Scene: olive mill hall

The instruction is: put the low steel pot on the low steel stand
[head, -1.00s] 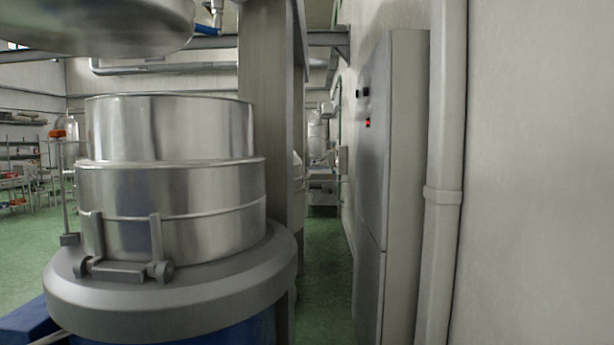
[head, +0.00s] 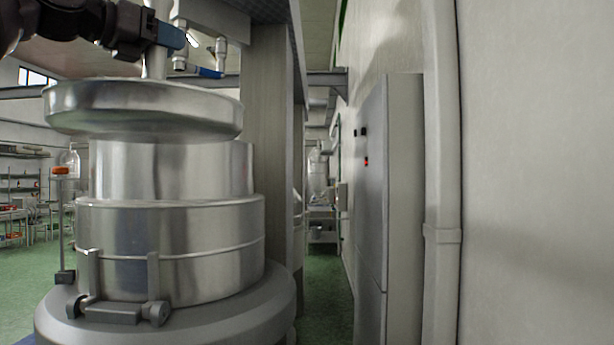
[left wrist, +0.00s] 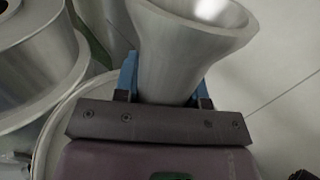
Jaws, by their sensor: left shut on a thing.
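My left gripper (head: 168,36) comes in from the left and is shut on this stem. In the left wrist view, my left gripper (left wrist: 165,88) has its blue fingers on either side of a flared steel piece (left wrist: 185,50). A stepped steel drum (head: 180,235) shows below the pot. I cannot tell which part is the low steel stand. My right gripper is out of view.
The drum rests on a grey round base (head: 225,318) with a hinge-like bracket in front. A grey column (head: 265,150) stands behind it. A tall cabinet (head: 400,200) and a pipe (head: 440,180) line the right wall. Green floor (head: 322,270) is free between column and cabinet.

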